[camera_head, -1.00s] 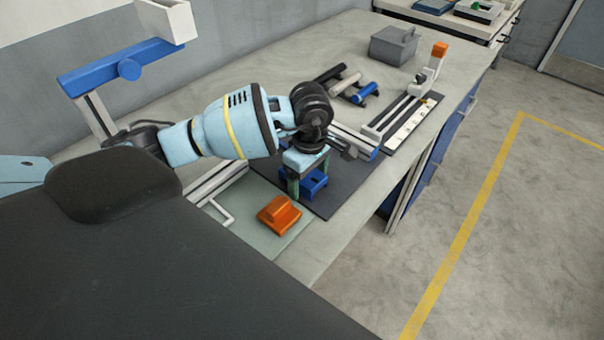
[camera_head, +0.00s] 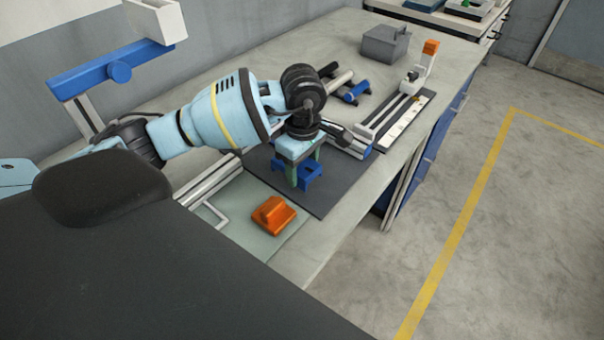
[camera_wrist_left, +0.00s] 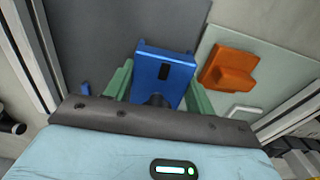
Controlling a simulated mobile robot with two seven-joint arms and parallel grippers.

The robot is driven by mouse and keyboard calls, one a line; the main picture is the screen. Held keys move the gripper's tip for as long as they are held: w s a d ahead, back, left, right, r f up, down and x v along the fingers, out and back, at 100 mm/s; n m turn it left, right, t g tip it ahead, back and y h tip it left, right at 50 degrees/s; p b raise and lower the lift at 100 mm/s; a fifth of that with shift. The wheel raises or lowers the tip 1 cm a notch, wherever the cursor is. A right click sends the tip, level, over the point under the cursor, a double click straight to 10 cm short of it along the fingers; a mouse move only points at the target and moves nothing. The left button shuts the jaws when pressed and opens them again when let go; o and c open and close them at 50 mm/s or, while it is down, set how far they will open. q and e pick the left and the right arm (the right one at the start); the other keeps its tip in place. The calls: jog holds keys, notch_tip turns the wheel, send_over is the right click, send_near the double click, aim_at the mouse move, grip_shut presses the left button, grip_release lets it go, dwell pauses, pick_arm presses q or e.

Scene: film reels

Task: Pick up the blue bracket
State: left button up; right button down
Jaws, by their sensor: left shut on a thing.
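The blue bracket (camera_head: 309,174) is at the dark mat (camera_head: 333,192) on the bench. In the left wrist view the bracket (camera_wrist_left: 163,72) sits between the two green fingers, with a dark slot in its face. My left gripper (camera_head: 303,177) points down and is shut on the bracket; it also shows in the left wrist view (camera_wrist_left: 158,88). Whether the bracket touches the mat is hard to tell. The gripper's body hides part of the bracket in the head view. My right gripper is not in view.
An orange block (camera_head: 273,214) lies on a pale green mat (camera_head: 240,228) close to the gripper. A rail fixture (camera_head: 393,118), a grey box (camera_head: 385,44) and dark and blue cylinders stand further back. The bench's front edge is close on the right.

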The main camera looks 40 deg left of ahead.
aim_at(303, 168)
pick_arm(q)
notch_tip(303, 168, up, 7)
jog(key=shift+f, duration=0.1)
jog(key=shift+s+d+f+m, duration=0.1)
jog(key=shift+s+d+m, duration=0.2)
jog(key=shift+m, duration=0.3)
jog(key=s+d+f+m, duration=0.3)
jog(key=s+d+m, duration=0.3)
jog(key=s+m, duration=0.4)
jog(key=shift+d+m, duration=0.2)
jog(key=shift+m, duration=2.8)
